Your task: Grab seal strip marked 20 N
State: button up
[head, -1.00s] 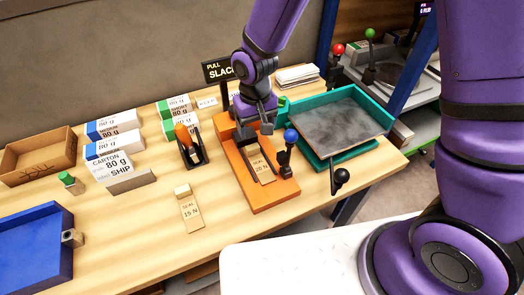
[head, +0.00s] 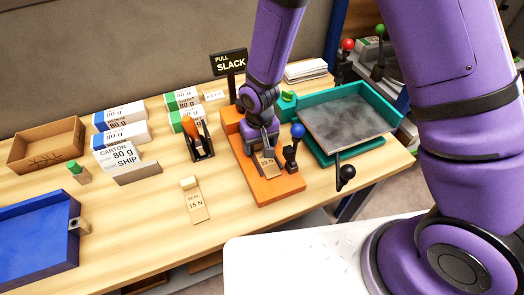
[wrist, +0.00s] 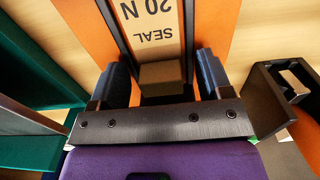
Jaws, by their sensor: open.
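The seal strip marked 20 N (head: 268,167) lies on the orange sealing base (head: 277,190). In the wrist view the strip (wrist: 153,28) shows its "SEAL 20 N" print upside down, with a tan block (wrist: 162,76) at its near end. My gripper (head: 265,146) is low over the base in the head view. In the wrist view my gripper (wrist: 163,78) is open, one dark finger on each side of the tan block, with small gaps visible. A second strip, marked 15 N (head: 195,205), lies on the bare table to the left.
A blue-knobbed lever (head: 294,145) stands close to the right of my gripper. A teal tray (head: 352,153) lies further right. A black holder with an orange-handled tool (head: 199,142) stands to the left. Open table surrounds the 15 N strip.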

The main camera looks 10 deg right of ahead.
jog(key=c, duration=1.1)
jog(key=shift+o, duration=0.2)
